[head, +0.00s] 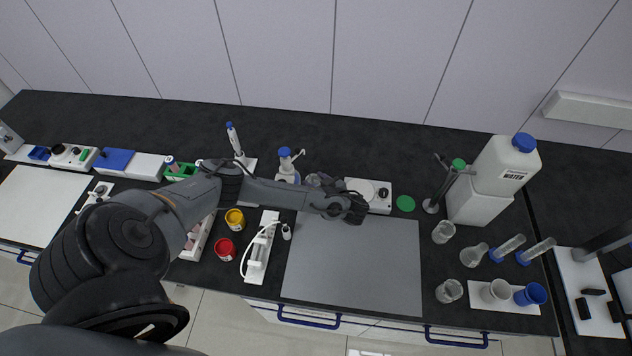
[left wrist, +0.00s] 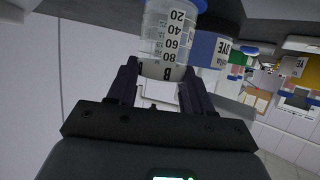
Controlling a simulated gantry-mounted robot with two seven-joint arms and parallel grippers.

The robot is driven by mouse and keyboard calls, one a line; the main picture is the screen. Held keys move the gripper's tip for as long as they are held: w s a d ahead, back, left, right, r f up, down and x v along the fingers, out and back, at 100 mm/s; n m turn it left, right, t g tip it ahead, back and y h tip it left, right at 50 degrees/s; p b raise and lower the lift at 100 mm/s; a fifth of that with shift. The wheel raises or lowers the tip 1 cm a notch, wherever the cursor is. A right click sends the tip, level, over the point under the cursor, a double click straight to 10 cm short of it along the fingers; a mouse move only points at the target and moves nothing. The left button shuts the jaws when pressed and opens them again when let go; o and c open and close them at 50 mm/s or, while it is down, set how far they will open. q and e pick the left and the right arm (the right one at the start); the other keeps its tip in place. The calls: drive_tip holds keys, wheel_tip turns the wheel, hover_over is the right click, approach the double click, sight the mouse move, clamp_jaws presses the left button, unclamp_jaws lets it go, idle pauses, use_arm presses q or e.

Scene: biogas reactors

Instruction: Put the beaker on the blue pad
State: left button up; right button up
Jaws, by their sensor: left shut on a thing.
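My left gripper (head: 352,205) reaches in from the left and is over the back edge of the grey mat, near the white hotplate-like device. In the left wrist view its two fingers (left wrist: 160,88) are shut on a clear graduated beaker (left wrist: 166,40) with black numbers and a letter B. In the head view the arm and gripper make the beaker hard to make out. My right gripper is not in view.
The grey mat (head: 352,265) is bare. A round green pad (head: 405,203), a white water jug (head: 495,180) and several glass vessels stand to the right. A yellow jar (head: 235,219), a red jar (head: 225,249) and a blue-capped bottle (head: 286,165) are near my left arm.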

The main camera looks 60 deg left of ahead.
use_arm(q)
drive_tip(key=o, duration=0.8)
drive_tip(key=shift+c, duration=0.2)
drive_tip(key=shift+r, duration=0.1)
